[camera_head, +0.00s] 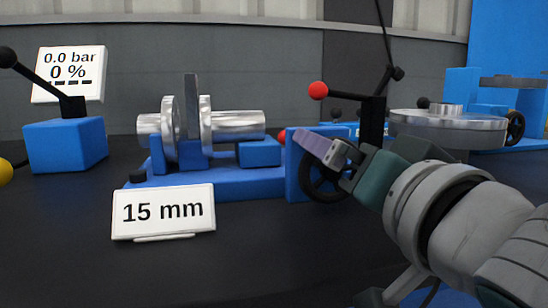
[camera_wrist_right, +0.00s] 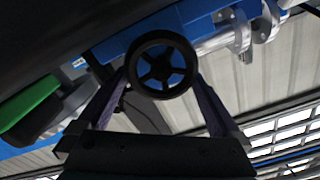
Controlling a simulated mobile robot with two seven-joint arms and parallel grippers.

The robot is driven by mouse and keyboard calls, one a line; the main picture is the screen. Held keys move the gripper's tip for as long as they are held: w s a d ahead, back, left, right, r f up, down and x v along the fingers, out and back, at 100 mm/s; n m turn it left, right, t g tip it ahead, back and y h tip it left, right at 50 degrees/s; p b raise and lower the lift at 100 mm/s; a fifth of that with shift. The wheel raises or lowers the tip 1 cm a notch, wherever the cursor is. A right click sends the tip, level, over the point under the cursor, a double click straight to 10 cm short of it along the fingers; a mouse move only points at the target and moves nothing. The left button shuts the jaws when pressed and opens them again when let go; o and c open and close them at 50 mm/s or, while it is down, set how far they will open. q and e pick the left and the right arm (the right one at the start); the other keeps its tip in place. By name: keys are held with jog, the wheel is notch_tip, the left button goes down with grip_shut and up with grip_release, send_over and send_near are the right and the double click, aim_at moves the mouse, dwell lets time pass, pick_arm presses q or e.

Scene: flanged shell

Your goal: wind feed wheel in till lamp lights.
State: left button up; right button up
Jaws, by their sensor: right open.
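The feed wheel, a black spoked handwheel (camera_head: 312,186), sits on the front of a blue block at the right end of the blue fixture (camera_head: 215,186). In the head view my right gripper (camera_head: 324,150) partly covers it. In the right wrist view the whole wheel (camera_wrist_right: 161,64) shows between the two fingers of my open right gripper (camera_wrist_right: 161,78). One finger is on either side; I cannot tell whether either touches the rim. No lit lamp can be made out. My left gripper is not in view.
A "15 mm" sign (camera_head: 163,212) stands before the fixture, which bears metal flanged parts (camera_head: 205,125). A red-knobbed lever (camera_head: 318,90) rises close behind my gripper. A display (camera_head: 69,73) reads 0.0 bar, 0 %. A round metal table (camera_head: 448,128) stands right.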

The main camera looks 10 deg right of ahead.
jog(key=shift+w, duration=0.15)
jog(key=c, duration=1)
